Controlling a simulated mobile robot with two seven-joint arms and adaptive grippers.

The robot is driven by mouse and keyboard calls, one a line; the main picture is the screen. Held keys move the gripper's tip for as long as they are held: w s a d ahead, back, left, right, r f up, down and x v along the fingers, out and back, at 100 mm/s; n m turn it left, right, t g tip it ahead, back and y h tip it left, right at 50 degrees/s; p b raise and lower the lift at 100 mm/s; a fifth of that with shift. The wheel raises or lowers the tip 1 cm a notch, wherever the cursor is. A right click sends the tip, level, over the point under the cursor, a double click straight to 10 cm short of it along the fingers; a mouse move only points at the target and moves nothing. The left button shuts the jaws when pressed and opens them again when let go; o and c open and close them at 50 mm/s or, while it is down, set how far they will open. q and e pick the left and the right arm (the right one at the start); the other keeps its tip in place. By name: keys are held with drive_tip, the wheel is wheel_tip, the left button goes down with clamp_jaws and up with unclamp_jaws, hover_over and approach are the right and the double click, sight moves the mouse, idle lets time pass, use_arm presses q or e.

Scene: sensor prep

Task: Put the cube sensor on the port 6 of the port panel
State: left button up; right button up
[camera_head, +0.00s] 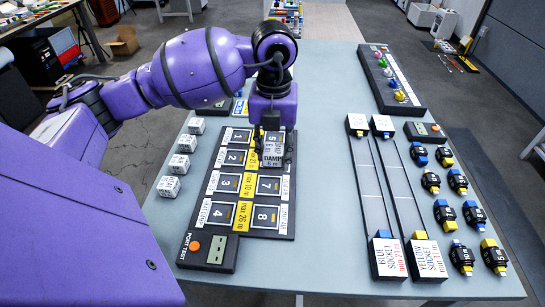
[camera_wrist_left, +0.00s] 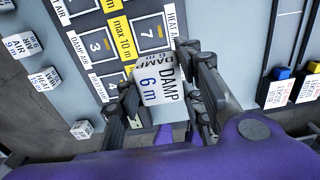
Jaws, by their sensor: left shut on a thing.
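The cube sensor, a white cube marked DAMP 6 m (camera_head: 272,158), is between the fingers of my left gripper (camera_head: 271,150), which is shut on it. In the head view it covers the place of port 6 on the black port panel (camera_head: 222,196). In the left wrist view the cube (camera_wrist_left: 160,84) sits between both fingers (camera_wrist_left: 165,90), with port 7 (camera_wrist_left: 150,32) just beyond it. Port 6 is hidden in the head view. The cube appears held above the panel, but I cannot tell the gap. My right gripper is in neither view.
Several white cubes (camera_head: 179,163) stand left of the panel. A port tester (camera_head: 208,251) with an orange button lies at its near end. Blue and yellow socket rails (camera_head: 388,258) and several connectors (camera_head: 445,215) occupy the right side. Bare table lies between panel and rails.

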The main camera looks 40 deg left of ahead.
use_arm(q)
drive_tip(key=w+a+f, duration=0.2)
drive_tip(key=w+f, duration=0.1)
drive_tip(key=w+a+f, duration=0.2)
drive_tip(key=w+a, duration=0.1)
drive_tip(key=w+a+f, duration=0.2)
drive_tip(key=w+f, duration=0.1)
drive_tip(key=shift+w+a+f, duration=0.2)
drive_tip(key=shift+w+f, duration=0.05)
drive_tip(key=shift+f, duration=0.1)
drive_tip(key=shift+w+a+f, duration=0.2)
drive_tip(key=shift+w+f, duration=0.05)
drive_tip(key=shift+f, duration=1.65)
drive_tip(key=shift+f, duration=0.15)
drive_tip(key=o, duration=1.1)
drive_tip(key=shift+o, duration=0.2)
